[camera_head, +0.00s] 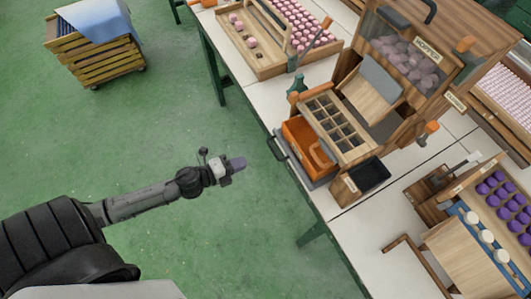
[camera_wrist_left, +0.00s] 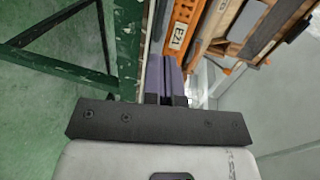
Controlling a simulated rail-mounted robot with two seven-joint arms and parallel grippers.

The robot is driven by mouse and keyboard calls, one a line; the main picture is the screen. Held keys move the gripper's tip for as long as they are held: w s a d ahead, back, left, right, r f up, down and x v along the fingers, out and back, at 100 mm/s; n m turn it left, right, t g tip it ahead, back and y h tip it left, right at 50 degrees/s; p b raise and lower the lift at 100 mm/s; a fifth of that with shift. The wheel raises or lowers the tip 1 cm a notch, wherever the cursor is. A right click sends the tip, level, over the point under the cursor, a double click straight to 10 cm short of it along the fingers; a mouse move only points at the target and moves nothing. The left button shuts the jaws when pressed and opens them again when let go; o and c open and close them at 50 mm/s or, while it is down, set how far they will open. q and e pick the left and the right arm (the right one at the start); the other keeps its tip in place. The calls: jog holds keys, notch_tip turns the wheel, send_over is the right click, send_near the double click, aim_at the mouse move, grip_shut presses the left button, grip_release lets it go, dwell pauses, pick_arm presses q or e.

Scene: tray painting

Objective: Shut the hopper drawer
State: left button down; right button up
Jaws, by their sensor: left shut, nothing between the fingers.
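The hopper (camera_head: 412,45) is a wooden cabinet with a clear front, full of pinkish pieces, on the white table. Below it, a drawer with an orange inside (camera_head: 297,132) stands out toward the table's front edge, seemingly open. Its dark bar handle (camera_head: 278,147) faces my left arm. My left gripper (camera_head: 238,163) is shut and empty over the green floor, left of the handle and apart from it. In the left wrist view its purple fingers (camera_wrist_left: 173,78) are together, below an orange labelled part (camera_wrist_left: 180,30). My right gripper is not in view.
A wooden grid tray (camera_head: 338,123) sits beside the drawer, with a small black bin (camera_head: 370,175) nearby. The table edge and green legs (camera_head: 216,78) lie near my left arm. A slatted crate with a blue cloth (camera_head: 95,20) stands far left. The floor between is clear.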

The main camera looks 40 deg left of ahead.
pick_arm(q)
jog(key=x, duration=0.9)
jog(key=shift+w+b, duration=0.3)
jog(key=shift+b, duration=0.15)
jog(key=shift+d+f, duration=0.1)
jog(key=shift+d, duration=0.05)
